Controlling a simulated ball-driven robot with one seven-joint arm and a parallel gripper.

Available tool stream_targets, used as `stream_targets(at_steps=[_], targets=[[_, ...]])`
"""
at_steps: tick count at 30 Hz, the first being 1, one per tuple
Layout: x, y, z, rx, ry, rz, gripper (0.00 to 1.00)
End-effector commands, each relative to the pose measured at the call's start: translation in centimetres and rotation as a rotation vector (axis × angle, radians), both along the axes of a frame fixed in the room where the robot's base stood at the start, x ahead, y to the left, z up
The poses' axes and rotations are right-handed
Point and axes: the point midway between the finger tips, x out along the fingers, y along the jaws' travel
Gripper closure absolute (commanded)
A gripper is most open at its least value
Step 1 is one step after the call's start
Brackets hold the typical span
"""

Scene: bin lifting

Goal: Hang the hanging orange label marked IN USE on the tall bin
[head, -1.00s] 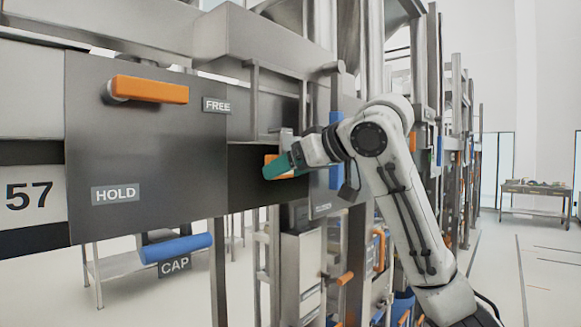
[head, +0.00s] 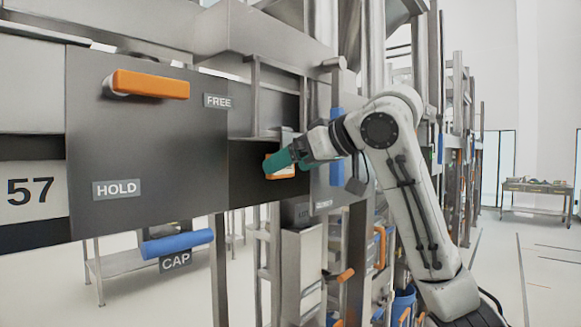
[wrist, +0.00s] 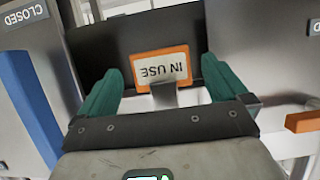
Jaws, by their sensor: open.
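The orange-framed label (wrist: 139,67) with a white face reads IN USE, upside down in the wrist view. A grey metal tab touches its edge there. In the head view the label (head: 286,174) shows partly behind my green fingers, below a small metal bracket. My gripper (wrist: 161,69) is open, with one green finger on each side of the label and visible gaps to both. In the head view my gripper (head: 274,164) is at the label. A tall grey metal container (head: 303,268) stands below; I cannot tell if it is the tall bin.
A dark panel with an orange handle (head: 150,85) and a HOLD plate (head: 117,189) is at left. A blue bar (head: 178,245) hangs below it. In the wrist view a blue bar (wrist: 28,105) and an orange handle (wrist: 303,121) flank my gripper.

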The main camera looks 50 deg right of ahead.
Motion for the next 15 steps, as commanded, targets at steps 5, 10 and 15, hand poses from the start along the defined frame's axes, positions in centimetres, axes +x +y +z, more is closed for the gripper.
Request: stream_targets(at_steps=[5,10,15], targets=[[-3.1,-0.2,1.1,-0.002,-0.005,-0.003,0.0],[-6.1,-0.3,2.3,-0.002,-0.005,-0.003,0.0],[-8.0,-0.3,3.2,-0.002,-0.001,-0.001,0.0]])
